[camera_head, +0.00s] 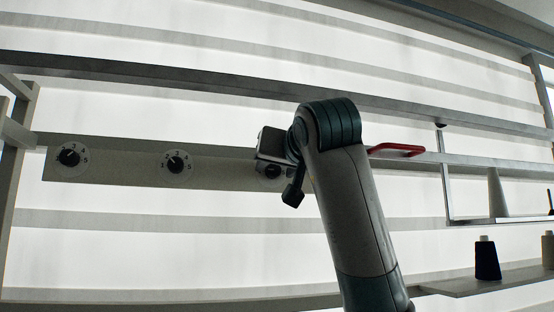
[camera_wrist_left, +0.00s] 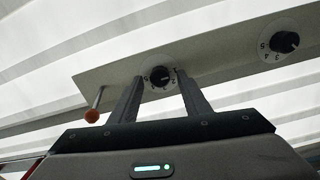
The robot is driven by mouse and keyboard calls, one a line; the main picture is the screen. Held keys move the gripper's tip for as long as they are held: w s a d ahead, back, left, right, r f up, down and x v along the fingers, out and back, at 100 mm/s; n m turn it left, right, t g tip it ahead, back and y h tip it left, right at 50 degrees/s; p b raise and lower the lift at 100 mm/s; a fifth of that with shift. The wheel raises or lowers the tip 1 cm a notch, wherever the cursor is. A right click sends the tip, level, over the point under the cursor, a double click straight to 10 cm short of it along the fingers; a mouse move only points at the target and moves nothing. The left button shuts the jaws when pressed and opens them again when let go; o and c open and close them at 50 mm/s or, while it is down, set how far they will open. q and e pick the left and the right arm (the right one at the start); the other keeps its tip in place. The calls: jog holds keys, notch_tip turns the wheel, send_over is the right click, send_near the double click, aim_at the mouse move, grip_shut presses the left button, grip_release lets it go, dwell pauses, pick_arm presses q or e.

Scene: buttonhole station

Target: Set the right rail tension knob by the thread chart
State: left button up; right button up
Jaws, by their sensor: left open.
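A pale rail panel carries three black dial knobs with numbered white plates. The left knob (camera_head: 69,157) and middle knob (camera_head: 176,165) show clearly in the head view. The right knob (camera_head: 270,171) is partly hidden behind my left gripper (camera_head: 280,170). In the left wrist view, the right knob (camera_wrist_left: 160,76) stands between the two fingertips of my open left gripper (camera_wrist_left: 160,82). I see no clear contact. Another knob (camera_wrist_left: 285,42), apparently the middle one, is at the right there, its numbers upside down. No thread chart is in view. My right gripper is not in view.
A red handle (camera_head: 396,149) is right of my arm. A dark thread cone (camera_head: 487,260) and a grey cone (camera_head: 497,195) stand on shelves at the right.

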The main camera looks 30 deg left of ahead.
pick_arm(q)
jog(key=shift+w+a, duration=0.1)
jog(key=c, duration=1)
jog(key=shift+c, duration=0.2)
